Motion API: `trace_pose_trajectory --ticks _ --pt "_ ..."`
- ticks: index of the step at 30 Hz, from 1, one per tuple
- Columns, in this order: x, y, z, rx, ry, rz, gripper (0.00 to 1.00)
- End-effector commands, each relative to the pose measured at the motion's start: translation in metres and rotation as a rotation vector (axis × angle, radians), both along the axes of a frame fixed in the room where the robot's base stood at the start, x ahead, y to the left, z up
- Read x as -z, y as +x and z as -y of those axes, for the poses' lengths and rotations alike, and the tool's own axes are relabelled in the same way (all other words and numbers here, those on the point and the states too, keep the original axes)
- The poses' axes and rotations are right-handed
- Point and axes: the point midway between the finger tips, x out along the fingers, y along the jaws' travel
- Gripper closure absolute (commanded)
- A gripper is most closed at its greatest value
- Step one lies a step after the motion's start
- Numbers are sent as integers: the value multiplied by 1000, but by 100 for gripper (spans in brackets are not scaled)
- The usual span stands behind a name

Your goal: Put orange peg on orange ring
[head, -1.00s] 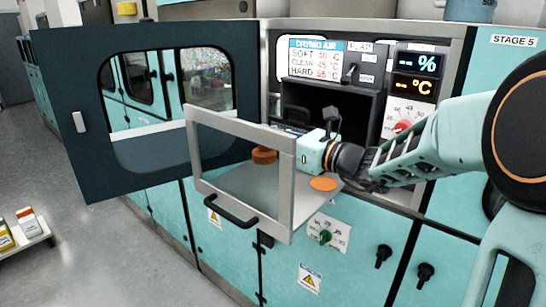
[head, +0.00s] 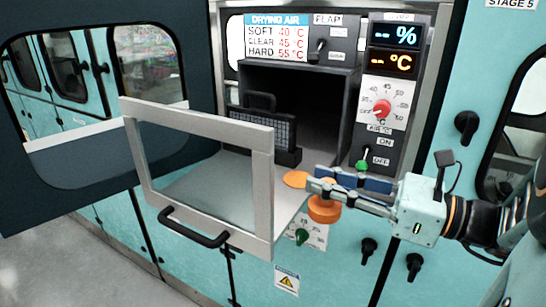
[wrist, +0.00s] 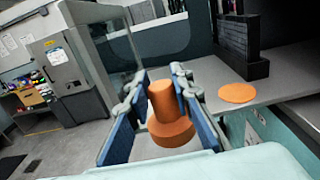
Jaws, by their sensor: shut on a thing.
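The orange peg (head: 323,210), a stepped cylinder with a wide lower part, is held in my gripper (head: 322,188). The wrist view shows the peg (wrist: 170,125) between the two blue-padded fingers (wrist: 161,85), its narrow part up and wide part below. The orange ring (head: 296,179) shows as a flat orange disc on the pale tray surface, near its right edge. It also lies to the right of the peg in the wrist view (wrist: 238,93). In the head view the peg is right of and nearer than the disc. The fingers partly cover the peg's top.
A framed clear panel (head: 200,180) with a black handle stands at the tray's front left. A dark slotted block (head: 265,135) stands behind the disc, before the open chamber. A control panel with a red dial (head: 381,109) and green switch (head: 362,166) is at the right.

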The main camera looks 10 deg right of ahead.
Motion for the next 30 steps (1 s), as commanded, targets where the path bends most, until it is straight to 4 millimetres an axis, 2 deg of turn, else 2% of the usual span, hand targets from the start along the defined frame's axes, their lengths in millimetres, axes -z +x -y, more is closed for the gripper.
trace_pose_trajectory --ticks 12,18,21,25,30 --pt "-1 111 -8 -4 1 0 100" --pt "-1 154 -10 -2 1 1 100" --pt "-1 165 -11 -1 1 0 100" --pt "3 169 -11 0 2 -1 100" --pt "26 168 -11 0 4 -3 100"
